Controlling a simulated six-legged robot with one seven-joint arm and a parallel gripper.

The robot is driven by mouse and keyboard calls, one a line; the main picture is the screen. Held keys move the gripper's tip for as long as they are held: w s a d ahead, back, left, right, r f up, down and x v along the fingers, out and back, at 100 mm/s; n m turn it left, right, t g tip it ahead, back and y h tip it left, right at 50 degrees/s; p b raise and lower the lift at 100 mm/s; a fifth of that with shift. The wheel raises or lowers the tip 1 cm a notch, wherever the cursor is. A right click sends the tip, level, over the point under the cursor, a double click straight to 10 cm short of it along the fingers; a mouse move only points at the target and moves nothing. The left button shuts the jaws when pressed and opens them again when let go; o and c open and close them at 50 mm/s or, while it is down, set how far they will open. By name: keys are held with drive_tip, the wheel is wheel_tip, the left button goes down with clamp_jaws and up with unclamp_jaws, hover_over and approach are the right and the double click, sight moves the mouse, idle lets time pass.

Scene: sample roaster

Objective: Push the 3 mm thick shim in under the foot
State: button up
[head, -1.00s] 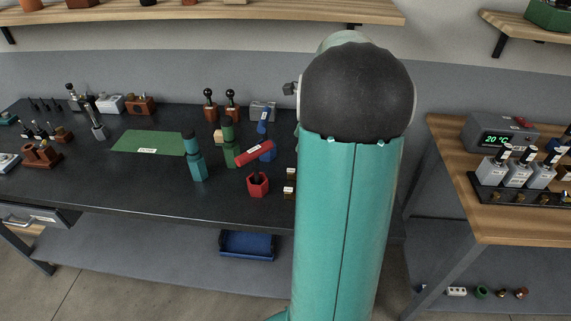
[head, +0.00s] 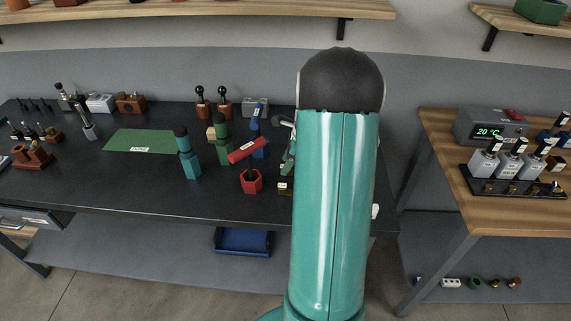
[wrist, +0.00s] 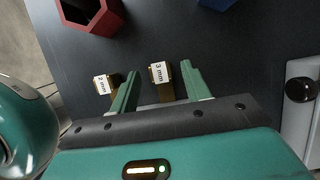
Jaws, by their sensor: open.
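The 3 mm shim (wrist: 163,90), a small brass-brown piece with a white "3 mm" label, lies on the dark bench top in the wrist view. My gripper (wrist: 158,86) is open, with its two green fingers apart on either side of this shim. I cannot tell whether they touch it. The similar 2 mm shim (wrist: 102,86) lies just outside the left finger. In the head view one small labelled block (head: 284,186) shows beside my arm, which hides most of that area. I cannot make out the foot in either view.
A red hexagonal holder (wrist: 92,14) stands near the shims; it also shows in the head view (head: 251,182). A white object with a black knob (wrist: 303,100) is at the right of the wrist view. A green mat (head: 150,140) lies left on the bench.

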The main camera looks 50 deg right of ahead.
sight(292, 173)
drive_tip(key=shift+w+a+f, duration=0.2)
drive_tip(key=shift+f, duration=0.45)
clamp_jaws()
drive_tip(key=shift+s+d, duration=1.1)
drive_tip(key=shift+s, duration=0.25)
unclamp_jaws()
drive_tip(key=shift+s, duration=0.1)
